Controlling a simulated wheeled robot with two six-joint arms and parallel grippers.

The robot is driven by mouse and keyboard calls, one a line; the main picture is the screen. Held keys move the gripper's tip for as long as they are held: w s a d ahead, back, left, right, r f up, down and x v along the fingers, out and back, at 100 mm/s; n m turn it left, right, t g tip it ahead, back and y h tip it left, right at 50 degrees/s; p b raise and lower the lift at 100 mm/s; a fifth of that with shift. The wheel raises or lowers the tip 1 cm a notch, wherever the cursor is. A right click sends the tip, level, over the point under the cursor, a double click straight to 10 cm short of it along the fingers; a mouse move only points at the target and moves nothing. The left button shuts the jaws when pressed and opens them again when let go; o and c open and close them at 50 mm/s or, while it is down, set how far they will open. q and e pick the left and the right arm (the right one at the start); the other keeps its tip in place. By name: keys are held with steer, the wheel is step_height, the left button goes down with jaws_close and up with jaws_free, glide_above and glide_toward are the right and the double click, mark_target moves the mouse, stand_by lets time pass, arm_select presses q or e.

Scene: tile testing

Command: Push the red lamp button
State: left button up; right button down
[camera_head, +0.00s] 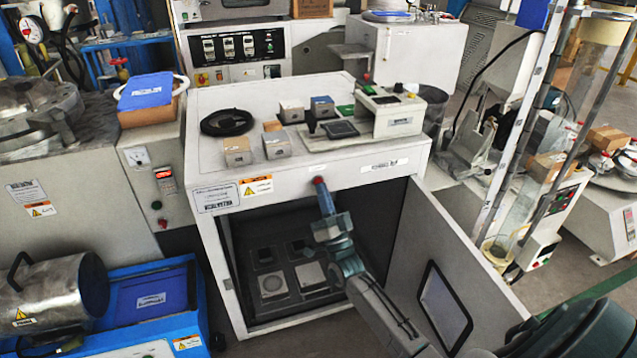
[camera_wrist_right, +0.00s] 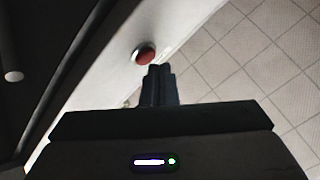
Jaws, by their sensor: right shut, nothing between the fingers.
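The red lamp button (camera_head: 319,180) sits on the front edge of the white cabinet (camera_head: 385,168), above its open compartment. In the right wrist view the button (camera_wrist_right: 145,54) is a red dome in a metal ring on a white panel. My right gripper (camera_head: 324,192) is shut and empty, its fingertips just below the button. In the right wrist view the fingertips (camera_wrist_right: 160,68) end beside the button, slightly to its right and lower in the picture. I cannot tell if they touch it. My left gripper is not in view.
The cabinet door (camera_head: 411,245) stands open to the right of my right arm. Small boxes (camera_head: 237,151) and a black ring (camera_head: 227,122) lie on the cabinet top. Square samples (camera_head: 272,285) lie inside the dark compartment. A blue machine (camera_head: 150,300) stands at the left.

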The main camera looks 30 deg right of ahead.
steer(key=shift+w, duration=0.1)
stand_by(0.5)
steer(key=shift+w+d, duration=0.1)
steer(key=shift+w, duration=0.25)
steer(key=shift+s, duration=0.45)
steer(key=s+a+p, duration=0.1)
steer(key=s+p, duration=0.2)
steer(key=s, duration=0.3)
steer(key=shift+a, duration=0.3)
steer(key=shift+w, duration=0.1)
stand_by(1.2)
